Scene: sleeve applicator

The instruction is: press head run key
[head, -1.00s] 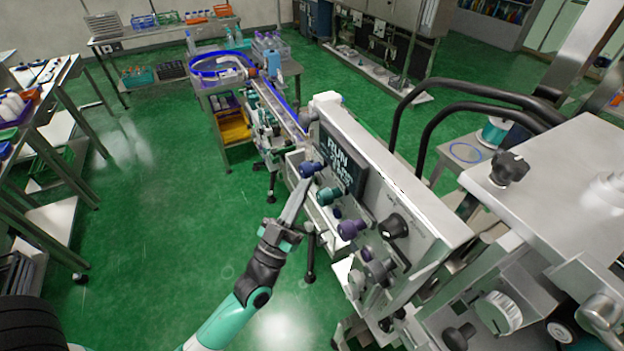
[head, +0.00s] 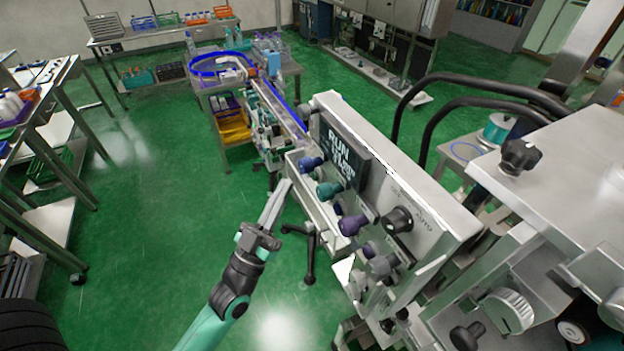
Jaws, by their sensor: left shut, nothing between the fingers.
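The machine's control panel (head: 405,190) carries a dark display (head: 343,153) with "RUN" in large letters. Below the display, knob-like keys stick out toward the lower left: a blue-violet one (head: 311,164), a teal one (head: 328,190) and a purple one (head: 351,225). I cannot read which of them is the head run key. My left gripper (head: 286,185) is shut and empty, its fingertips pointing up just left of the blue-violet key, with a visible gap between them. My right gripper is out of view.
A black rotary selector (head: 398,219) sits on the panel, with more grey knobs below it. A conveyor (head: 280,110) runs back to a round blue-rimmed table (head: 215,66). The green floor (head: 150,230) on the left is open.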

